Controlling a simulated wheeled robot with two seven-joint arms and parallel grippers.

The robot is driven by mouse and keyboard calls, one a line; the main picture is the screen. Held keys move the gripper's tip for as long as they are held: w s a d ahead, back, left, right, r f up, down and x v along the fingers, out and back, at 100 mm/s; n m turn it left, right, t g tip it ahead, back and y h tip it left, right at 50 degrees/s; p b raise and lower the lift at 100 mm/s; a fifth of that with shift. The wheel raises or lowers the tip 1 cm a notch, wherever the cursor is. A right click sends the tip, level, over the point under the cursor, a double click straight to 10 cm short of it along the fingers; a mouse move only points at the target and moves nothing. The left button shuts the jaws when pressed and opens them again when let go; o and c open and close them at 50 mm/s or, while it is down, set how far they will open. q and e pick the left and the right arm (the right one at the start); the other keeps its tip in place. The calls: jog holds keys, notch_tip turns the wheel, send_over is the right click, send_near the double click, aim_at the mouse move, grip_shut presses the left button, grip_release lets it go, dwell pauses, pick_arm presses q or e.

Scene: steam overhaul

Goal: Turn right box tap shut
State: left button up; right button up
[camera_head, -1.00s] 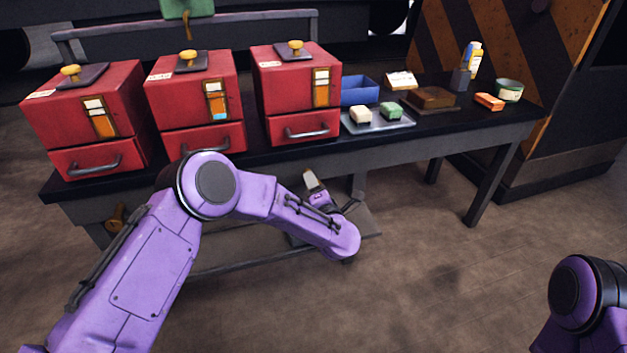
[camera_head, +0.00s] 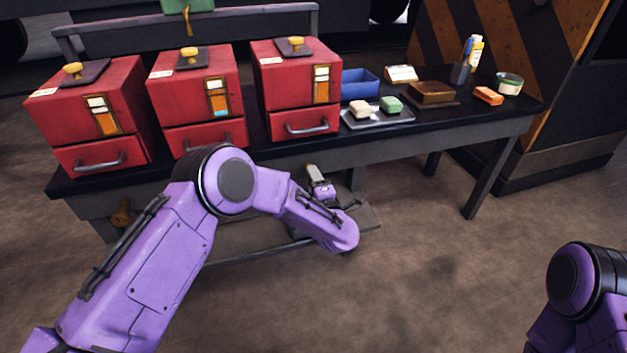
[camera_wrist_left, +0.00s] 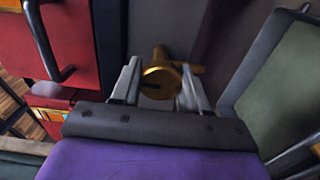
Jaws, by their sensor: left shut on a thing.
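The right red box (camera_head: 290,90) stands on the dark bench, with a yellow knob on its lid, a gauge on its front and a handled drawer below. A brass tap (camera_wrist_left: 158,80) is in the middle of the left wrist view, between the two fingers of my left gripper (camera_wrist_left: 160,88), which is shut on it. In the head view my left gripper (camera_head: 318,176) is small, below the bench's front edge under the right box; the tap is hidden there. My right gripper is out of view.
Two more red boxes stand at left and middle (camera_head: 195,92). A brass tap (camera_head: 122,213) shows under the left box. Right of the boxes are a blue bin (camera_head: 359,86), a tray (camera_head: 376,121) with two blocks, and bottles. Floor in front is clear.

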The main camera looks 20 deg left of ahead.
pick_arm(q)
jog(key=shift+s+f, duration=0.1)
jog(key=o, duration=1)
jog(key=p+v, duration=0.1)
jog(key=v, duration=0.9)
jog(key=shift+s+d+p, duration=0.15)
jog(key=shift+s+p, duration=0.05)
jog(key=shift+p, duration=0.2)
